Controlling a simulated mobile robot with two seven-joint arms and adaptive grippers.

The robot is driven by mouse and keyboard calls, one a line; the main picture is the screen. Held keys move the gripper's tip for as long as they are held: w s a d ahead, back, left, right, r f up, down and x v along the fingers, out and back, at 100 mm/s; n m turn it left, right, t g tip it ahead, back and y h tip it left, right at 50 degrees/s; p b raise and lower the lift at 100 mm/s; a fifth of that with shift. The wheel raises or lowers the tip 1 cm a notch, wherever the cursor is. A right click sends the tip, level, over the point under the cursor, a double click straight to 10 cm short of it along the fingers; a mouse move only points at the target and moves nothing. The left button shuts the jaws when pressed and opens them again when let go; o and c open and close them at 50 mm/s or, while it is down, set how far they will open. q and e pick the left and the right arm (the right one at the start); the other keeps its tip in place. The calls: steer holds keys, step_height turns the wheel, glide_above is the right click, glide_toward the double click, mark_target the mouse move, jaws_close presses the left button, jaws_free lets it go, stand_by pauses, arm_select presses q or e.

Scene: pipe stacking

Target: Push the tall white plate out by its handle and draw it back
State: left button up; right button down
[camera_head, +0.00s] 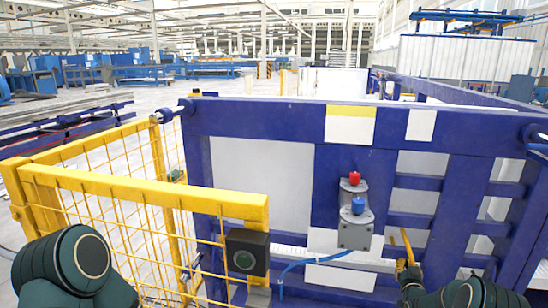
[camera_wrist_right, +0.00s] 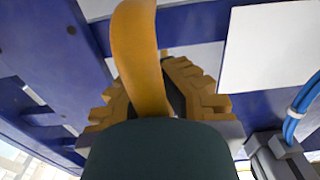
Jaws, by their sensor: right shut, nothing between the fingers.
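A thin yellow handle (camera_head: 406,247) stands in the lower right of the blue frame in the head view. In the right wrist view, the curved orange-yellow handle (camera_wrist_right: 139,50) runs down across the tan jaws. White plate panels (camera_head: 262,185) show behind the blue frame; which one the handle belongs to is not clear. My right gripper (camera_head: 408,271) is at the handle's lower end, and it fills the lower middle of the right wrist view (camera_wrist_right: 170,85). It is shut, with nothing held; whether it touches the handle is unclear. My left gripper is not in view.
The blue frame (camera_head: 250,118) spans the front. A grey box (camera_head: 354,232) with red and blue knobs and a blue cable (camera_head: 310,263) is left of the handle. A yellow mesh fence (camera_head: 140,190) with a black button box (camera_head: 247,252) stands at left.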

steer(key=shift+s, duration=0.15)
stand_by(0.5)
steer(key=shift+s+a+p, duration=0.1)
steer(key=shift+s+p, duration=0.2)
steer(key=shift+s, duration=0.05)
steer(key=shift+p+v, duration=0.45)
steer(key=shift+v, duration=0.7)
steer(key=shift+s+a, duration=0.15)
steer(key=shift+s, duration=0.35)
stand_by(0.4)
steer(key=shift+s+a, duration=0.1)
steer(key=shift+s, duration=0.3)
steer(key=shift+s+p, duration=0.2)
steer(key=shift+p, duration=0.15)
steer(key=shift+s+a, duration=0.1)
steer(key=shift+s, duration=0.2)
steer(key=shift+s+a, duration=0.2)
steer(key=shift+s, duration=0.5)
